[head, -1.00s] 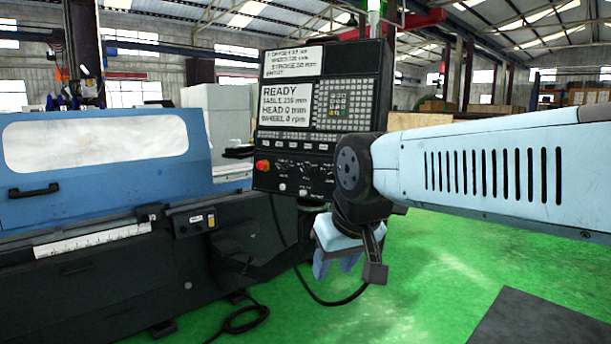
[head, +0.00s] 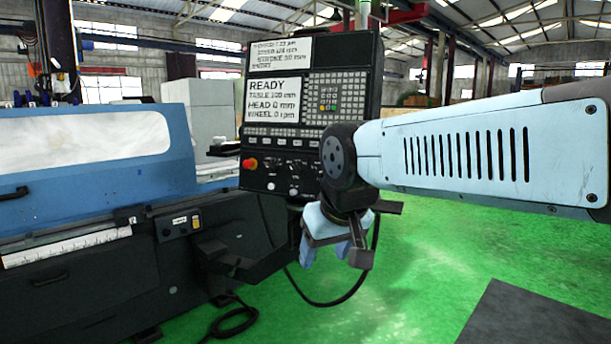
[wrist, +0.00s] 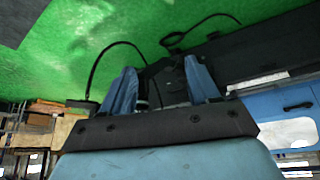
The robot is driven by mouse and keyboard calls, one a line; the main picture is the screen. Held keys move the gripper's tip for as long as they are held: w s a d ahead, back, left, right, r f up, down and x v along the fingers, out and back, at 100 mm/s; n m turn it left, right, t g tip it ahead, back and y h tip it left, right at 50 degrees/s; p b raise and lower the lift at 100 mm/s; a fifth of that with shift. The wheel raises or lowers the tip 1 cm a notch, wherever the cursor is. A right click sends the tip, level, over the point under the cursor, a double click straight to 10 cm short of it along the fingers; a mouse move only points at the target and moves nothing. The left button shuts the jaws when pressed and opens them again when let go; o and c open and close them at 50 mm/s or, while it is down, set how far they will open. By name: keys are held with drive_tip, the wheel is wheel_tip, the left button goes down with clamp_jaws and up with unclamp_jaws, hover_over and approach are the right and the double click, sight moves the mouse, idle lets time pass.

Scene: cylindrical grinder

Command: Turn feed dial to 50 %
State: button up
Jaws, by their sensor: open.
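The control panel (head: 310,105) stands upright at the centre of the head view, with its screens, keypad and a lower row of dark dials (head: 283,167) beside a red stop button (head: 249,164). The lettering on the dials is too small to read, so I cannot tell which is the feed dial or its setting. My arm hides the panel's lower right part. My gripper (head: 338,255) hangs below and in front of the panel, pointing down, apart from the dials. In the wrist view its two blue fingers (wrist: 163,92) are spread with nothing held between them.
The grinder's blue cover (head: 85,150) and dark bed (head: 100,270) fill the left. A small button box (head: 180,225) sits on its front. A black cable (head: 340,300) hangs below the panel to the green floor (head: 420,270), which is open at right. A dark mat (head: 525,315) lies at lower right.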

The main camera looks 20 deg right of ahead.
drive_tip(key=shift+o, duration=0.6)
drive_tip(key=w+d+r+m+h, duration=0.1)
drive_tip(key=w+d+r+h, duration=0.1)
drive_tip(key=w+d, duration=0.2)
drive_tip(key=w+d+r+m+h, duration=0.1)
drive_tip(key=w+d, duration=0.3)
drive_tip(key=w, duration=0.7)
drive_tip(key=shift+d+r+m+h, duration=0.3)
drive_tip(key=shift+r+h, duration=0.3)
drive_tip(key=m+t+h, duration=0.2)
drive_tip(key=t+h, duration=0.1)
drive_tip(key=h, duration=0.4)
approach(319, 174)
drive_tip(key=x, duration=0.9)
drive_tip(key=shift+w+d, duration=0.25)
drive_tip(key=shift+d, duration=0.05)
drive_tip(key=shift+c, duration=0.3)
